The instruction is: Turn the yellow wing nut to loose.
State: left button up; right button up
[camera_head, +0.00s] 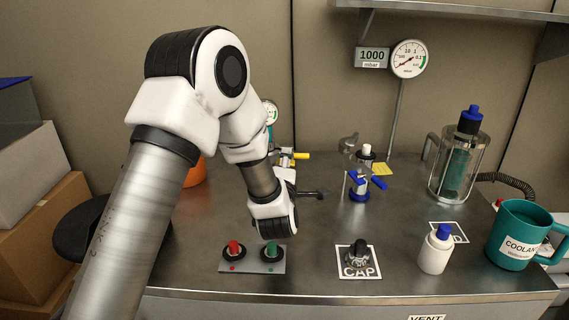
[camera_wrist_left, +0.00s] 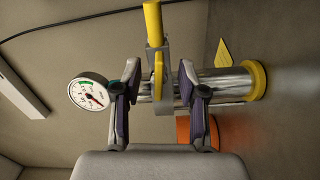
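The yellow wing nut (camera_wrist_left: 153,24) shows in the left wrist view as a long upper wing and a shorter yellow part below it. It sits on a grey clamp around a shiny metal pipe (camera_wrist_left: 225,86) with a yellow end ring. My left gripper (camera_wrist_left: 159,97) is open, with one finger on each side of the clamp and the lower yellow part. Gaps show between the fingers and the yellow part. In the head view the wing nut (camera_head: 301,156) shows just beyond my left gripper (camera_head: 298,186), partly hidden by my arm. My right gripper is out of view.
A blue-handled fitting (camera_head: 358,187) stands right of the gripper. A plate with red and green buttons (camera_head: 252,266), a black CAP knob (camera_head: 358,254), a white bottle (camera_head: 435,252) and a teal mug (camera_head: 517,236) are nearer. A dial gauge (camera_wrist_left: 89,92) is beside the left finger.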

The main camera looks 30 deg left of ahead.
pick_arm(q)
jog(key=v, duration=1.2)
jog(key=shift+r, duration=0.1)
